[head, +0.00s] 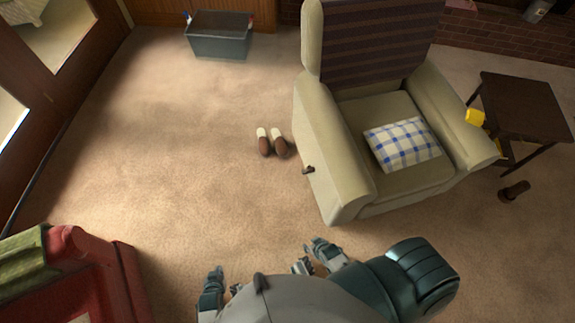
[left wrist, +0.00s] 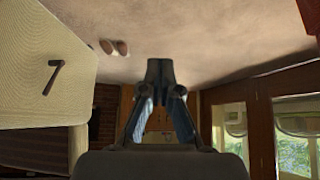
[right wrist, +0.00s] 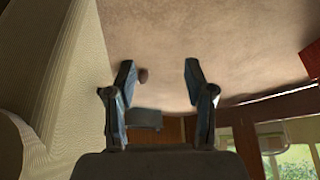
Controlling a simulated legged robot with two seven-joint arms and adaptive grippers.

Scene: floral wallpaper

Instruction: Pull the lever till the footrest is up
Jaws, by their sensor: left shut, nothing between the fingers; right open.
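A beige armchair (head: 335,170) stands right of centre in the head view, its front facing down-right. A small dark lever (head: 308,170) sticks out of its left side; it also shows in the left wrist view (left wrist: 53,77) on the pale side panel (left wrist: 40,100). No raised footrest shows at the chair's front. My left gripper (head: 214,275) is shut and empty, low in the head view, left of the chair and apart from the lever. My right gripper (head: 312,256) is open and empty, below the chair's near corner. The right wrist view shows its spread fingers (right wrist: 158,85).
Slippers (head: 271,142) lie on the carpet left of the chair. A plaid cushion (head: 402,144) is on the seat. A dark side table (head: 525,105) stands right, a grey bin (head: 220,38) at the back and a red seat (head: 85,275) lower left.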

